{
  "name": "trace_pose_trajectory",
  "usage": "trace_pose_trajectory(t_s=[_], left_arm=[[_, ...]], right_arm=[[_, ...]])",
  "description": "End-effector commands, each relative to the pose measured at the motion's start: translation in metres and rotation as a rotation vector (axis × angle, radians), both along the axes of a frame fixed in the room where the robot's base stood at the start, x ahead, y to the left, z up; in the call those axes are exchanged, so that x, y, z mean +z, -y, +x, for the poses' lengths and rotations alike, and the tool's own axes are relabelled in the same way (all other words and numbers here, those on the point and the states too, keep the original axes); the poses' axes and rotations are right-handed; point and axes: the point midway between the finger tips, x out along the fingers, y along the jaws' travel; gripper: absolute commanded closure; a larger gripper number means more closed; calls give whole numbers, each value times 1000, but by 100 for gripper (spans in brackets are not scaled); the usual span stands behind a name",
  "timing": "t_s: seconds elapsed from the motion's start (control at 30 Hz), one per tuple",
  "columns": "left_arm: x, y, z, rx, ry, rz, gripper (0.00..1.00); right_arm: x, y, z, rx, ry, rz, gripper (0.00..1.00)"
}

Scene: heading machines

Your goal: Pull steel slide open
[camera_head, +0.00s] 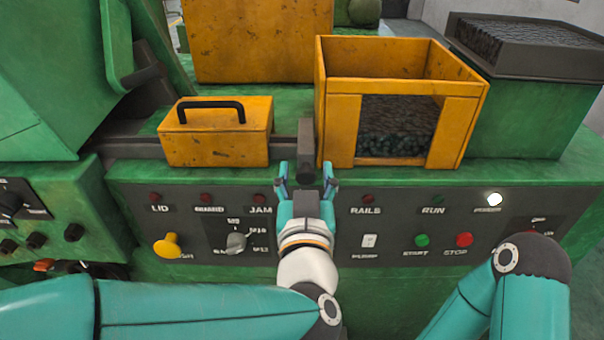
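What looks like the steel slide (305,137) is a narrow dark grey upright plate between the two yellow housings, at the left side of the open one. A dark block (306,173), seemingly its grip, sticks out toward me at its lower end. My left gripper (306,176) points away from me, with its teal fingers spread on either side of the block. I see gaps between the fingers and the block, and cannot tell how deep between them it sits. My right arm shows at the lower right, but its gripper is out of view.
A yellow box with a black handle (218,140) stands left of the slide. The open yellow hopper (340,125) stands right of it, with dark lumps inside. Below is a control panel (390,205) with lamps, a yellow knob (168,245), and green and red buttons (464,240).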

Motion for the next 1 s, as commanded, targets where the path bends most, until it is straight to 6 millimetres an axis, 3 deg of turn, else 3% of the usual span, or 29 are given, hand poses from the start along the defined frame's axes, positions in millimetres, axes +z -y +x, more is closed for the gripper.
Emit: trace_pose_trajectory(t_s=[0.27,0.7,1.0], left_arm=[[1,0,-8,0,1,-1,43],[-1,0,-68,-2,0,0,43],[-1,0,-74,1,-1,0,43]], right_arm=[[1,0,0,0,0,0,65],[1,0,0,0,0,0,65],[0,0,0,0,0,0,65]])
